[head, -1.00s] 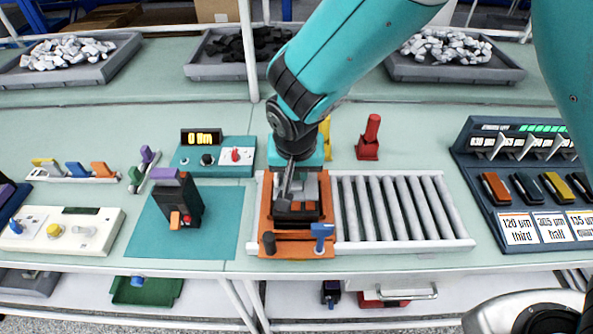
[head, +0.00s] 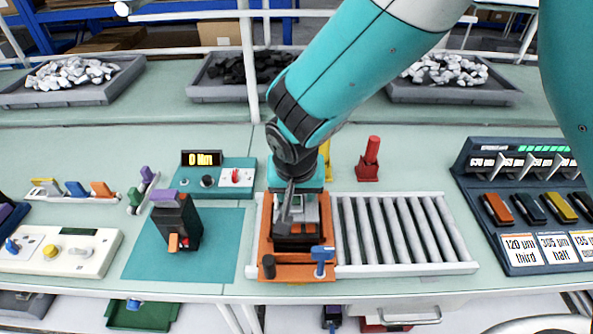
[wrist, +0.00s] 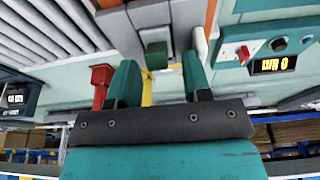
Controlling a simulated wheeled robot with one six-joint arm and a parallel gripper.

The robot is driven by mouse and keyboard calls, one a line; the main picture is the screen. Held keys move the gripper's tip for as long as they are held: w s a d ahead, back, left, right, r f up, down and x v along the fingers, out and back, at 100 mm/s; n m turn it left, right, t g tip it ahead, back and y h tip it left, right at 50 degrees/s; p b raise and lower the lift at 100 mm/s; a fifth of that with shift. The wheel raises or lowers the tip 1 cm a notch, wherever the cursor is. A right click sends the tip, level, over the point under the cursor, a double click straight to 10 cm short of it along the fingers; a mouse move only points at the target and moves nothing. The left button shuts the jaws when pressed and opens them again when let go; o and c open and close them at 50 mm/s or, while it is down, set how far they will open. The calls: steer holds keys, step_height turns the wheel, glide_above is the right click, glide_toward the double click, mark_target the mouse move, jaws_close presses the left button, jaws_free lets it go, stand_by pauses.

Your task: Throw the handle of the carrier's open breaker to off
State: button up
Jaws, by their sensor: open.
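The orange carrier (head: 267,222) stands at the left end of the roller track, with a dark and grey breaker (head: 298,238) seated in it. My gripper (head: 292,205) is over the carrier, pointing down, and hides part of the breaker. In the wrist view my gripper (wrist: 158,66) has its two teal fingers apart. A green block (wrist: 155,55), apparently the breaker's handle, shows between and just beyond the fingertips. I cannot tell whether either finger touches it. A grey and white part of the breaker (wrist: 150,15) shows above it.
A blue lever (head: 322,256) and a dark knob (head: 268,266) stand at the carrier's front. Another black breaker (head: 178,222) stands on a teal mat left. A red post (head: 369,160) stands behind the rollers (head: 400,230). A teal meter box (head: 215,178) is behind left.

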steer(key=b+v, duration=0.2)
steer(key=v, duration=1.4)
steer(key=shift+r, duration=0.4)
steer(key=shift+s+d, duration=0.1)
steer(key=s+d+n+g+y, duration=0.3)
steer(key=s+d+n, duration=0.4)
steer(key=s+d, duration=0.6)
steer(key=shift+s+d+y, duration=0.35)
steer(key=shift+s+y, duration=0.05)
steer(key=shift+y, duration=0.3)
